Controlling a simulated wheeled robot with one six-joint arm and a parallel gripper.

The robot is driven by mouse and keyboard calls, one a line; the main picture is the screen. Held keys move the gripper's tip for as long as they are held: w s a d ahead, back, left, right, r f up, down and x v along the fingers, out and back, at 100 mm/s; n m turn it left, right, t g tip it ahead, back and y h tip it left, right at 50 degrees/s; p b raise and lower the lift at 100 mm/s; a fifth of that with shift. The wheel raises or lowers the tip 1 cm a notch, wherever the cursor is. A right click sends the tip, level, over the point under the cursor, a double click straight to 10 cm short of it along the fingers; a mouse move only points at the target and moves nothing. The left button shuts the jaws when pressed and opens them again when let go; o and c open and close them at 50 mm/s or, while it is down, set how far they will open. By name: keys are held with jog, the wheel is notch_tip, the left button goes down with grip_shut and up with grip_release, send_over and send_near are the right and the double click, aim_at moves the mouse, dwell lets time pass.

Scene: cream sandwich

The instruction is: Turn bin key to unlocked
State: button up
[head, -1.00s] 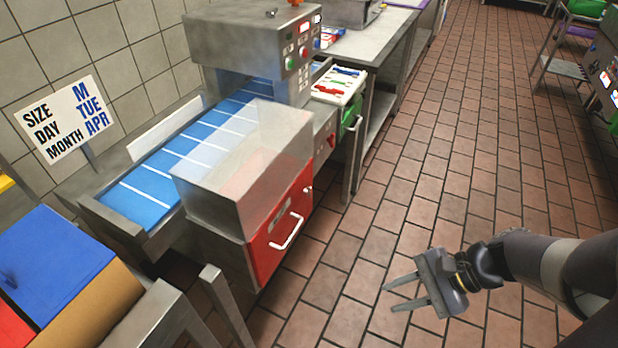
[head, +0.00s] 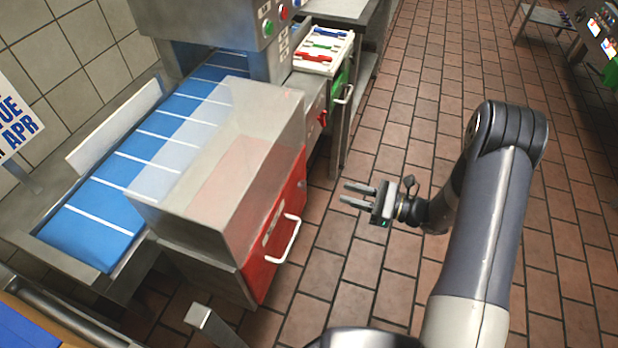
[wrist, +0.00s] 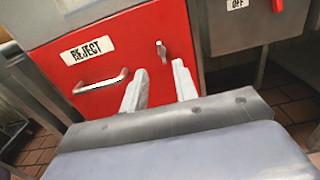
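The red reject bin door (head: 274,238) is on the front of the clear-topped box beside the conveyor. In the wrist view the same red door (wrist: 112,47) carries a REJECT label and a pale handle (wrist: 100,84). The bin key (wrist: 161,50) is a small metal piece at the door's upper right; its lock position is hard to read. My gripper (head: 350,193) is in front of the door, over the floor, pointing left towards it. Its two fingers (wrist: 159,84) are apart with nothing between them, and the key shows just beyond them, apart from them.
Right of the door is a grey panel with an OFF label (wrist: 237,4) and a red switch (wrist: 277,5). A clear cover (head: 215,150) tops the bin box. A tray of coloured items (head: 323,50) stands behind. Tiled floor (head: 420,110) is open to the right.

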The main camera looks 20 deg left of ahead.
aim_at(303, 185)
jog(key=a, duration=1)
jog(key=shift+w+a+p, duration=0.2)
jog(key=shift+w+p, duration=0.1)
jog(key=shift+p, duration=0.1)
jog(key=shift+c, duration=0.6)
grip_shut()
